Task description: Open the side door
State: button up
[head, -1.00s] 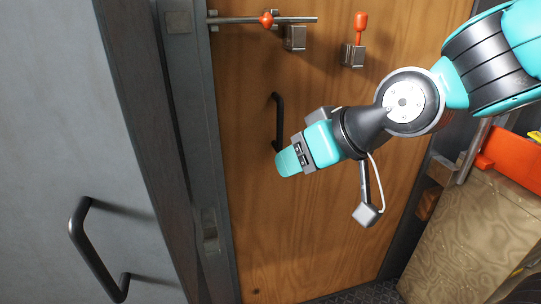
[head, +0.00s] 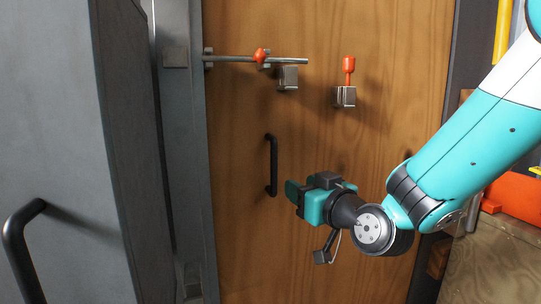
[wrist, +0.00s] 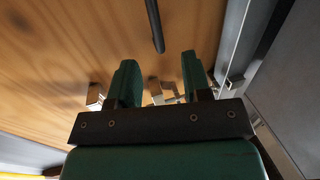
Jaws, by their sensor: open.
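The side door is a wooden panel (head: 320,190) in a grey frame. Its black bar handle (head: 273,165) stands upright at the door's left part. In the wrist view the handle (wrist: 154,26) shows beyond and between the two fingers. My gripper (head: 290,191) is open and empty, just right of the handle's lower end and apart from it. In the wrist view both green fingers of my gripper (wrist: 160,72) are spread with nothing between them. A metal slide bolt (head: 230,58) with an orange knob (head: 260,56) runs across the door's top left into the frame.
An orange-handled lever (head: 348,68) on a metal block (head: 345,97) and another metal block (head: 288,78) sit on the door. A grey panel (head: 60,120) with a black handle (head: 22,240) stands at left. An orange object (head: 512,195) and a wooden box (head: 490,260) stand at right.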

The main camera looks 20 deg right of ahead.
aim_at(276, 170)
jog(key=shift+h, duration=0.3)
jog(key=w+p, duration=0.4)
jog(key=w+a+p, duration=0.1)
jog(key=w+p, duration=0.4)
jog(key=w+a+p, duration=0.1)
jog(key=w+p, duration=0.3)
jog(key=p, duration=0.1)
jog(key=shift+w+a+r, duration=0.1)
jog(key=shift+w+r, duration=0.15)
jog(key=shift+w, duration=0.15)
jog(key=shift+w+a+f+p, duration=0.1)
jog(key=shift+w+f+p, duration=0.15)
jog(key=shift+w+p, duration=0.35)
grip_shut()
